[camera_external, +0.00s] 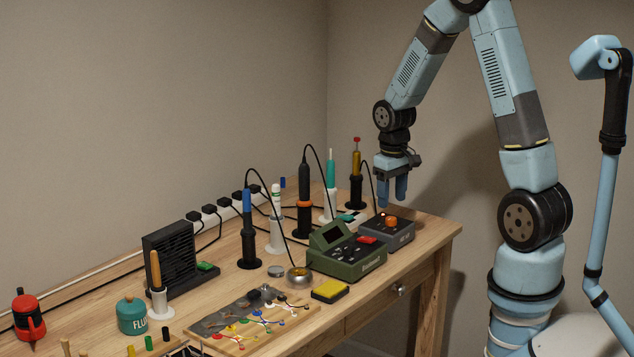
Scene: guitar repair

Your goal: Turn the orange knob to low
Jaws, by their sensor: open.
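The orange knob (391,221) sits on top of a small grey box (399,238) at the right end of the wooden bench. Which setting the knob points to is too small to read. My gripper (392,203) points down with its two blue fingers, open and empty. In the picture its fingertips are just above the knob, with the knob visible below them. Whether they are directly over it in depth I cannot tell.
A green station (345,263) with a red switch stands left of the grey box. Several tools in holders, including a yellow one (356,163), stand behind it. A yellow sponge (330,291) lies in front. The bench's right edge (455,232) is close by.

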